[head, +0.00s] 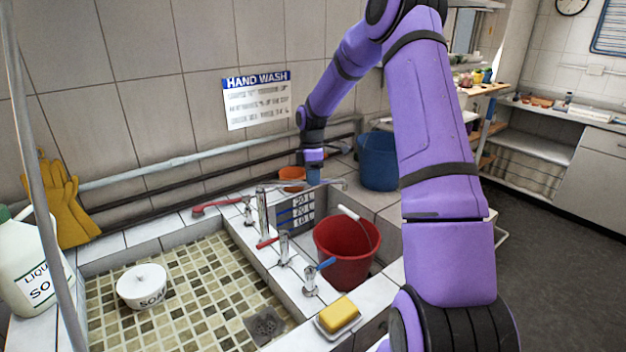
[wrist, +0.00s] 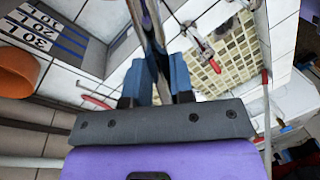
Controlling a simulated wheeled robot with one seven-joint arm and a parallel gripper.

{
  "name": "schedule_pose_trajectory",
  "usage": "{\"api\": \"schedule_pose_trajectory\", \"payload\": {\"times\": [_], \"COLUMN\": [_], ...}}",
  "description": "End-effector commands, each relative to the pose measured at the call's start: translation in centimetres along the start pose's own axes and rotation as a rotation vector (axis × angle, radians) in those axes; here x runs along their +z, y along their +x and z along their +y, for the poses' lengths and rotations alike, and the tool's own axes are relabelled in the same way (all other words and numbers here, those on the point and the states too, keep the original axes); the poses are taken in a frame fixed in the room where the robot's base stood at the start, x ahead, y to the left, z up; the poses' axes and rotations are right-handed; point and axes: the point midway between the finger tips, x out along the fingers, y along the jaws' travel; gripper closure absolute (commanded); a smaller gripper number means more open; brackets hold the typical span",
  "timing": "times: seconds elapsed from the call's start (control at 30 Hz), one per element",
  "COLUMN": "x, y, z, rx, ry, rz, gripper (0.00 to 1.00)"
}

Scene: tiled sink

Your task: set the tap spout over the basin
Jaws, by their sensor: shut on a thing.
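The chrome tap spout (head: 335,184) runs from the upright tap body (head: 262,212) out to the right, above the compartment with the red bucket. It points away from the mosaic-tiled basin (head: 190,300). My gripper (head: 314,180) reaches down from above and is shut on the spout, part way along it. In the wrist view the spout (wrist: 150,30) passes between the blue fingers of my gripper (wrist: 157,78). The basin (wrist: 238,52) shows there at upper right. The exact finger contact is partly hidden.
A red bucket (head: 343,262) stands in the right compartment. Red and blue tap levers (head: 325,264) stick out on the divider. A soap bowl (head: 143,288) sits in the basin. An orange pot (head: 291,178) and blue bin (head: 378,165) stand behind. Yellow soap (head: 339,313) lies in front.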

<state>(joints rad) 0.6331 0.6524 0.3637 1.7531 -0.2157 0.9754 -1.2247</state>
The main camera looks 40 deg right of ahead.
Motion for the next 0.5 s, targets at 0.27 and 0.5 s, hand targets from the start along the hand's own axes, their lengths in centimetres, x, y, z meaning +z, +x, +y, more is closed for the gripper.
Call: {"api": "schedule_pose_trajectory", "payload": {"times": [0.27, 0.5], "x": [-0.13, -0.12], "y": [-0.05, -0.04], "z": [0.04, 0.02], "rx": [0.001, 0.001], "ry": [-0.003, -0.002], "rz": [0.001, 0.001], "gripper": [1.00, 0.53]}}
